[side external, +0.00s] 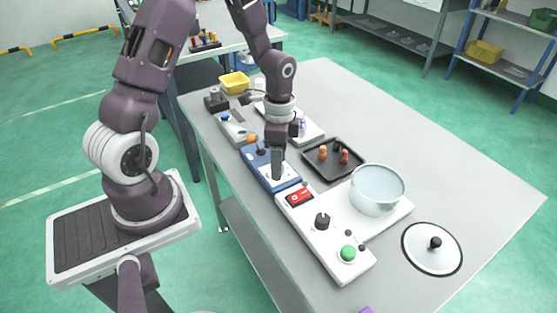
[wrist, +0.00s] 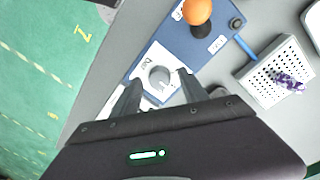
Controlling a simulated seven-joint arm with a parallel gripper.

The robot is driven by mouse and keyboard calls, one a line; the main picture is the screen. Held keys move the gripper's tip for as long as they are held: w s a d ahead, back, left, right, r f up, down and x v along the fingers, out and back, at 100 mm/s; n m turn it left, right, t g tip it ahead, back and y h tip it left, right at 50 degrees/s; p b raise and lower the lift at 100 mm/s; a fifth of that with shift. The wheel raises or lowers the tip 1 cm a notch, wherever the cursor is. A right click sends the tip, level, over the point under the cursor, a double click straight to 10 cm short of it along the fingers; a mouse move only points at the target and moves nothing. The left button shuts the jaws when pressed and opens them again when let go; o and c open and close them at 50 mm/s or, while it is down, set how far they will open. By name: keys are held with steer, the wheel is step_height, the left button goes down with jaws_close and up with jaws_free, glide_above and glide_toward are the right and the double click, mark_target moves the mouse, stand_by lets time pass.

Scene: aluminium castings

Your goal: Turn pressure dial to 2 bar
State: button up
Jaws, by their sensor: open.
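The pressure dial (wrist: 159,77) is a round grey knob on a white scale plate, set on a blue panel (wrist: 172,45). Its scale marks and pointer are too small to read. In the side view the blue panel (side external: 254,163) stands near the table's left edge, and the dial is hidden behind my fingers. My gripper (side external: 277,176) points down over the plate. In the wrist view my gripper (wrist: 160,82) is open, with one finger on each side of the dial. I cannot tell whether the fingers touch it.
An orange ball knob (wrist: 197,11) rises from the blue panel. A perforated grey box (wrist: 262,84) lies to its right. In the side view a white cooker panel (side external: 325,245) with a pot (side external: 377,187) is close in front, and a black tray (side external: 320,172) lies right.

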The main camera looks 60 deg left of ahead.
jaws_close()
steer(key=shift+n, duration=0.3)
steer(key=n, duration=0.4)
steer(key=shift+n, duration=0.3)
steer(key=n, duration=0.4)
steer(key=shift+a+n+t, duration=0.1)
steer(key=shift+n+t, duration=0.2)
stand_by(0.3)
jaws_free()
